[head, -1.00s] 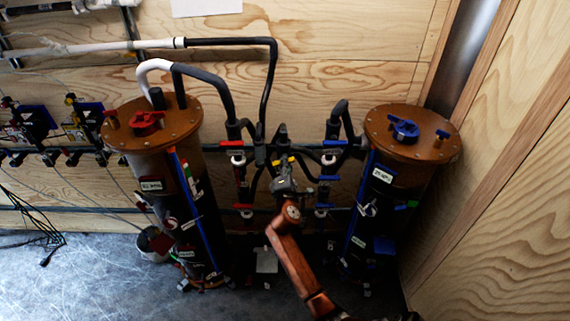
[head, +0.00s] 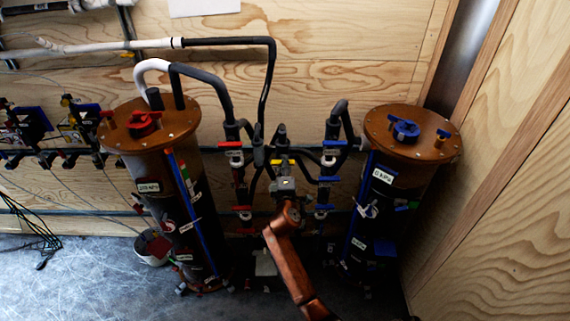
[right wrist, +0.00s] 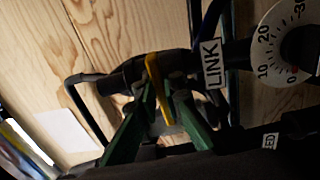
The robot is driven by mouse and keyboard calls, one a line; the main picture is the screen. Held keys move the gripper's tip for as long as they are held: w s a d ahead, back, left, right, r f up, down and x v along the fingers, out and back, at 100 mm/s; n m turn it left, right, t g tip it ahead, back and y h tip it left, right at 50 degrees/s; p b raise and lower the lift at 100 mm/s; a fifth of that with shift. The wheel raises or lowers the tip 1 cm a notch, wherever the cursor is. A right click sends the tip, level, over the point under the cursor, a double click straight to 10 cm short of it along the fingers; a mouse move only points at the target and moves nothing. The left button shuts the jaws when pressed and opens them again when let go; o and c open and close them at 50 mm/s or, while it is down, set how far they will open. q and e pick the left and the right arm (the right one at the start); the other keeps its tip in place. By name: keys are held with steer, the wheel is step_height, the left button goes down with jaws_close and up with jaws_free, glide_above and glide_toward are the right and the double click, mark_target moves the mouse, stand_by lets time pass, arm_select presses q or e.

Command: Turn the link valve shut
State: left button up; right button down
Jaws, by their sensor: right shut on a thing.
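The link valve's yellow handle (head: 277,162) sits on the dark piping between the two brown-topped filter columns. In the right wrist view the yellow handle (right wrist: 153,70) is a slim bar, beside a white label reading LINK (right wrist: 211,63). My right gripper (head: 284,172) reaches up to the handle from below. Its green fingers (right wrist: 161,98) are on either side of the handle and shut on it. The gripper hides part of the valve in the head view. My left gripper is in neither current view.
The left column (head: 158,161) has a red lid knob, the right one (head: 402,165) a blue knob. Red-handled valves (head: 232,145) and blue-handled valves (head: 334,144) flank the link valve closely. A round gauge (right wrist: 290,40) is near the LINK label.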

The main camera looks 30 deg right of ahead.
steer(key=shift+f, duration=0.15)
steer(key=c, duration=2)
jaws_free()
steer(key=shift+c, duration=0.2)
steer(key=v, duration=1.2)
steer(key=shift+s, duration=0.1)
